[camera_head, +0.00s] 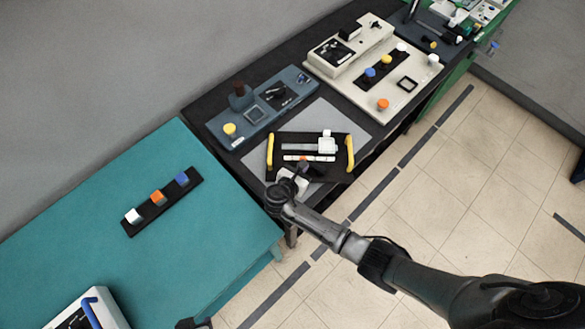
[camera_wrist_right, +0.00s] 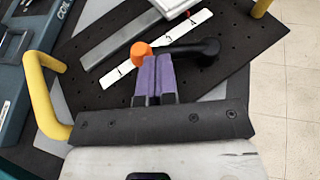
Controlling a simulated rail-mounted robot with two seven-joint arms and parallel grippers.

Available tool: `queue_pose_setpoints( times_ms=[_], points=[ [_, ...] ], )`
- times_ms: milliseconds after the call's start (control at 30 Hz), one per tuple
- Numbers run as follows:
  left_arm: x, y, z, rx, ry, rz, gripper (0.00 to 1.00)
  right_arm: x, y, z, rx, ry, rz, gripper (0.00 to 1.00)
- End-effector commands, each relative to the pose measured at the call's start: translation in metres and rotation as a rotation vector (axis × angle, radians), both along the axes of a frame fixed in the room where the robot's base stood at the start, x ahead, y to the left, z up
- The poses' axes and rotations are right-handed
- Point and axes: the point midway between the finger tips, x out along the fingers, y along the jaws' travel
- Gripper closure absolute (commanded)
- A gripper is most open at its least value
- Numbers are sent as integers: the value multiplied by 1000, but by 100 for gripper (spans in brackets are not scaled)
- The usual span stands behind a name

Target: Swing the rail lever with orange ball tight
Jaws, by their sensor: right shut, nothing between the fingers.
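The rail lever shows in the right wrist view as a dark arm (camera_wrist_right: 197,49) with an orange ball (camera_wrist_right: 141,53) at its left end. It lies over a white marked strip (camera_wrist_right: 190,27) on a black perforated plate (camera_wrist_right: 235,62). In the head view the plate (camera_head: 325,174) lies on the dark bench, and the ball is too small to make out surely. My right gripper (camera_head: 302,166) is over the plate. In the wrist view its purple fingers (camera_wrist_right: 152,72) are shut and empty, just below and right of the ball; contact is unclear. My left gripper is not in view.
Yellow handles (camera_head: 350,152) (camera_wrist_right: 45,97) stand at both ends of the plate. A white block (camera_head: 327,143) sits on its rail. A blue-grey device (camera_head: 262,108) and a cream panel (camera_head: 405,87) stand behind. The teal table (camera_head: 95,205) at left holds a black strip of coloured blocks (camera_head: 158,200).

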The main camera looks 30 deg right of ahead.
Motion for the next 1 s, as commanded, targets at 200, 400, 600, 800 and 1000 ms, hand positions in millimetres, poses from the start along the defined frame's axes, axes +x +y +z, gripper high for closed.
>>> queue_pose_setpoints(
  times_ms=[200, 400, 600, 800, 1000],
  points=[
    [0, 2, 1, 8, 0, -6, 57, -1, -5, 0, 0, 0, -22, 100],
    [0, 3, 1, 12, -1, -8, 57, -1, -5, -1, -1, 1, -22, 100],
    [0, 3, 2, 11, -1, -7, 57, -2, -4, -1, -1, 2, -22, 100],
    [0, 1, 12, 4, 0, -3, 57, -15, 13, -2, 1, 4, -24, 100],
    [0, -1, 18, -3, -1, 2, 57, -38, 45, 1, 5, -1, -27, 100]
  ],
)
